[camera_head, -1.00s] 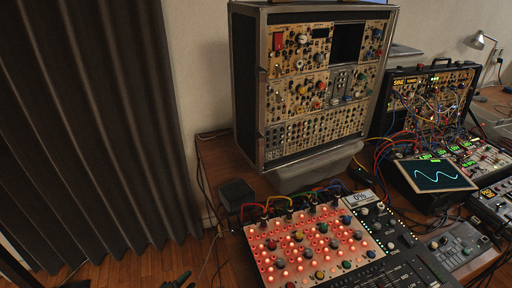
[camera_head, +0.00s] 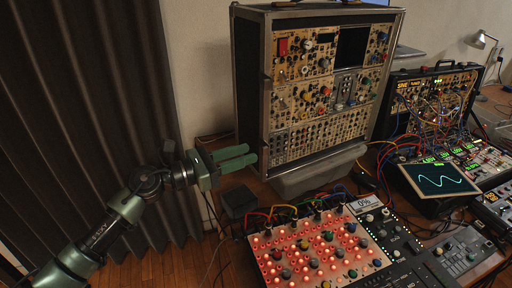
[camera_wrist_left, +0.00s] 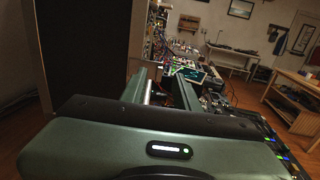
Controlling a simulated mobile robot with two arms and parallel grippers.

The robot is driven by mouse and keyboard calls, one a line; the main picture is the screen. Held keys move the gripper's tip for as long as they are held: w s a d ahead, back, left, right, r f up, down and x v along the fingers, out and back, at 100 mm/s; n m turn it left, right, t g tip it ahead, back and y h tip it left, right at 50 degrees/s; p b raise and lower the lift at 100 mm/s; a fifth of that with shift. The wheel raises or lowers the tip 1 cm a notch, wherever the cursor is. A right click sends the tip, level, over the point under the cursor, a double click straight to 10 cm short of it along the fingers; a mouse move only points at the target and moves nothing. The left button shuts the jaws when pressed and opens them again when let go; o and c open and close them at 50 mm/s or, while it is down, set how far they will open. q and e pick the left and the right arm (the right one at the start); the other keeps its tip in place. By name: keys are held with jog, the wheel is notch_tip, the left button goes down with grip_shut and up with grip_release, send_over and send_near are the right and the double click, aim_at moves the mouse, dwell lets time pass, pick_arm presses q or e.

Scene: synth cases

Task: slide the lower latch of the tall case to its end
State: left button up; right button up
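The tall case (camera_head: 320,95) is a dark cabinet with metal edges and tan panels of knobs. Its dark side also fills the left of the left wrist view (camera_wrist_left: 85,50). On its left front edge I make out a small upper fitting (camera_head: 267,77); the lower latch is too small and dark to make out clearly, and its position cannot be told. My left gripper (camera_head: 251,154) has green fingers pointing right, with their tips near the lower left edge of the case; contact cannot be told. In the left wrist view its fingers (camera_wrist_left: 160,82) stand apart with a gap between. My right gripper is not in view.
A small dark box (camera_head: 238,200) sits below my left gripper. A red-lit panel (camera_head: 315,250) with cables stands in front of the case. A screen (camera_head: 436,180) and a patched rack (camera_head: 432,95) are at the right. A dark curtain (camera_head: 85,110) hangs at the left.

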aim_at(263, 146)
pick_arm(q)
jog(key=x, duration=0.4)
jog(key=shift+p, duration=0.35)
grip_shut()
dwell(1.1)
